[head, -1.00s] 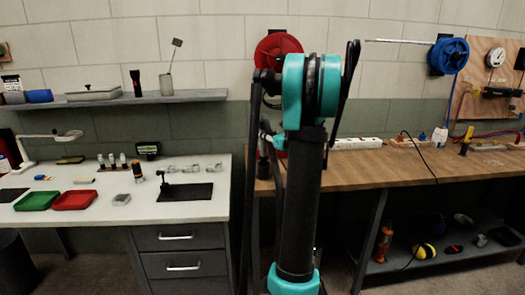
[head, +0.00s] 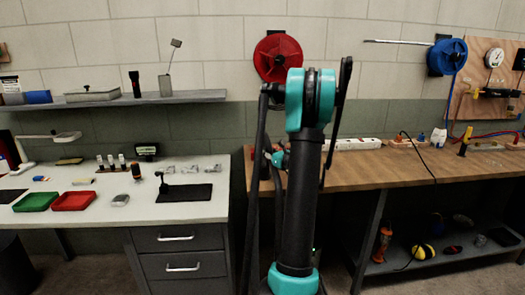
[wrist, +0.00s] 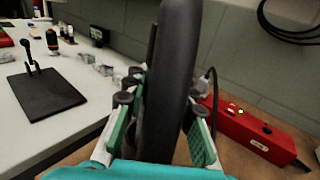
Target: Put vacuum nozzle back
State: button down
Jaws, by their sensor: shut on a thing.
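The vacuum nozzle, a thick dark tube (wrist: 168,60), stands large and nearly upright in the middle of the wrist view. My gripper (wrist: 163,108) is shut around it, with green-padded fingers on its left and right sides. The tube's lower end is hidden by the gripper body, and its top runs out of the picture. In the head view my own arm covers most of the gripper, so the grip cannot be made out there. I cannot identify the nozzle's holder in these frames.
A red box (wrist: 250,132) with a green light lies right of my gripper on the wooden bench (head: 400,165). The white bench (head: 120,220) on the left carries a black mat (head: 185,193) and trays. A red reel (head: 277,58) hangs on the wall behind my arm.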

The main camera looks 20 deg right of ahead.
jog(key=c, duration=1.3)
grip_release()
jog(key=shift+o, duration=0.2)
